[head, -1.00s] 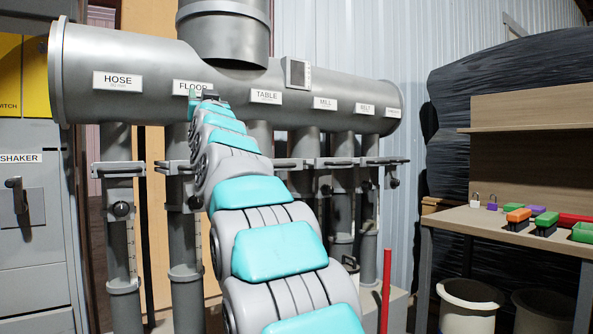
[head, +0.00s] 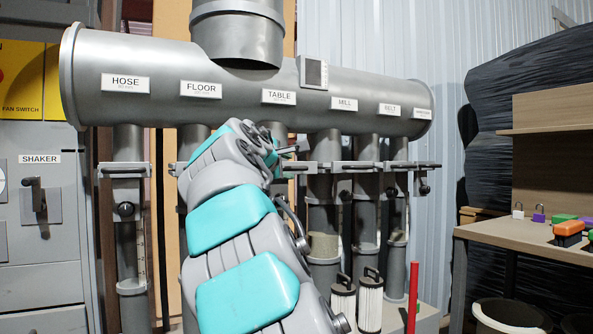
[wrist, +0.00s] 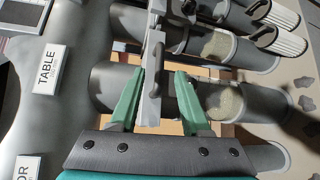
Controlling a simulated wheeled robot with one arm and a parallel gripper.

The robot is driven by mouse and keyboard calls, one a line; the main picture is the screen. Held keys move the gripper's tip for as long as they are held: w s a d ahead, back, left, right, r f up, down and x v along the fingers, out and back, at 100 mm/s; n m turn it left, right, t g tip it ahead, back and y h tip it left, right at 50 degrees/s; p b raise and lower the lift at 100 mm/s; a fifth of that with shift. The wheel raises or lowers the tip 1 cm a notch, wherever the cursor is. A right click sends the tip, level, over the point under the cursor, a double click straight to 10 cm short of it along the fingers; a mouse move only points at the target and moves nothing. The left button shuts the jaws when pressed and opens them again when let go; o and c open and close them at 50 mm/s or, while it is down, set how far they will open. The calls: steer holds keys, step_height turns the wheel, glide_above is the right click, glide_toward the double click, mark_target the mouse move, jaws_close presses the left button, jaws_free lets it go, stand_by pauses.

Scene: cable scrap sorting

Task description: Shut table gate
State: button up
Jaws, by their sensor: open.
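The TABLE label (head: 279,97) is on the big grey manifold, above the table pipe. It also shows at the left of the wrist view (wrist: 48,68). The table gate, a grey slide plate with a bar handle (head: 295,167), is mostly hidden behind my arm in the head view. In the wrist view the grey gate bar (wrist: 152,85) runs upright between my fingers. My gripper (wrist: 161,74) is open, its two green fingers on either side of the bar. I cannot tell whether either finger touches it.
The manifold (head: 225,85) carries neighbouring pipes and gates labelled HOSE, FLOOR, MILL and BELT. Their gate handles, such as the hose one (head: 124,170), stick out close by. Filter canisters (head: 370,300) and a red post (head: 412,297) stand lower right. A workbench (head: 530,235) is at right.

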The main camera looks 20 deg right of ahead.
mark_target(294, 168)
steer(key=shift+x, duration=3.25)
jaws_close()
